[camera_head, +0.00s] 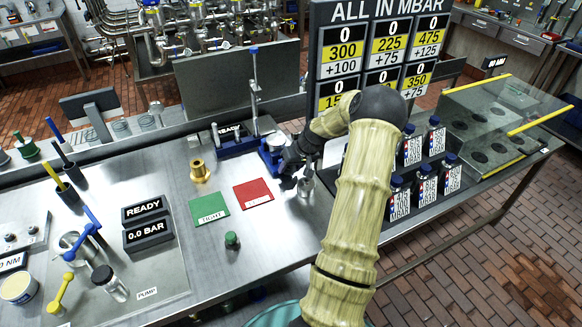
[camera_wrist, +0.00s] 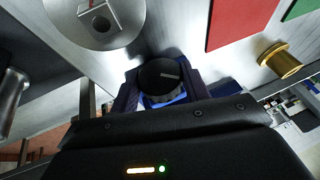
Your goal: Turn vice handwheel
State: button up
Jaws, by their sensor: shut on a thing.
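The blue vice (camera_head: 270,146) stands on the steel bench beside my gripper (camera_head: 289,168), partly hidden by it in the head view. In the wrist view, a round black handwheel (camera_wrist: 160,76) with a pale mark on its face sits between the two fingers of my gripper (camera_wrist: 160,88). The fingers are shut on it, one on each side. Blue parts (camera_wrist: 165,101) show just behind the handwheel. The handwheel itself is hidden in the head view.
A metal piece (camera_head: 306,186) stands just right of my gripper. Red (camera_head: 253,194) and green (camera_head: 209,207) mats and a brass fitting (camera_head: 200,171) lie to the left. A tall stand (camera_head: 255,90) rises behind. Labelled bottles (camera_head: 424,180) stand to the right.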

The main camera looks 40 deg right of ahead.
jog(key=shift+d+f+m+t+y, duration=0.2)
jog(key=shift+m+t+y, duration=0.1)
jog(key=shift+y, duration=0.8)
jog(key=shift+r+y, duration=0.1)
jog(key=shift+y, duration=0.2)
jog(key=shift+a, duration=0.1)
jog(key=o, duration=1)
jog(key=b+v, duration=0.2)
jog(key=v, duration=1.5)
jog(key=shift+s+b, duration=0.3)
